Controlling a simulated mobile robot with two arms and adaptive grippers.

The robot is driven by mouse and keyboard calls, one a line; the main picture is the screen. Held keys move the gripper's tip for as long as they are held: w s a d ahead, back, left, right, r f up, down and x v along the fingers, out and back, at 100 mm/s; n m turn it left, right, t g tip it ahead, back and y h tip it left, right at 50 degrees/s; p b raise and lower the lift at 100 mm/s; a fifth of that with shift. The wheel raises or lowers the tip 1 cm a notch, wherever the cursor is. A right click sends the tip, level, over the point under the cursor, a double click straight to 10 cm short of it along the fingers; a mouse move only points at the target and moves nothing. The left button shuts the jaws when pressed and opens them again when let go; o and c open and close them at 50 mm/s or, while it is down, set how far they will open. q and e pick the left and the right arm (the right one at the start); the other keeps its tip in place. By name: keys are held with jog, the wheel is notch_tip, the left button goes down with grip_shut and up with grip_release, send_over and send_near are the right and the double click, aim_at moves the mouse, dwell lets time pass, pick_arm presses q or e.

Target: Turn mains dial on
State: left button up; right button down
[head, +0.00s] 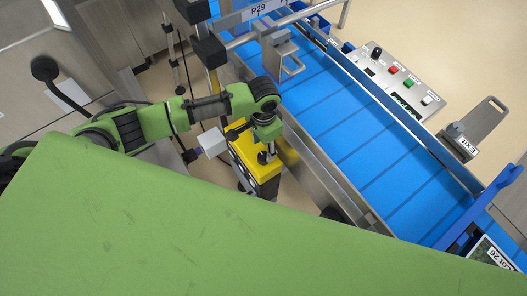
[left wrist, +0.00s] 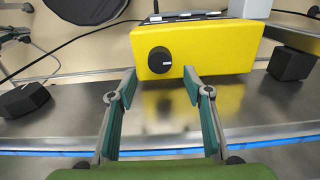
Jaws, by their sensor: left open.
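A yellow box (left wrist: 205,48) is ahead of my left gripper in the left wrist view. A round black dial (left wrist: 160,60) with a short white mark lying roughly level in the picture is on its near face. My left gripper (left wrist: 159,88) is open and empty. Its two fingertips are apart, just below the dial in the picture, and do not grip it. In the head view the yellow box (head: 252,152) stands beside the conveyor, and the left gripper's wrist hangs over it, partly hiding it. My right gripper does not show.
A blue conveyor (head: 365,125) with metal side rails runs past the box. A control panel (head: 395,78) with a black knob and red and green buttons is on its far side. A steel ledge (left wrist: 60,130) lies below the fingers.

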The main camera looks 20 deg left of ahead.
aim_at(264, 156)
pick_arm(q)
notch_tip(264, 156, up, 6)
dwell(0.7)
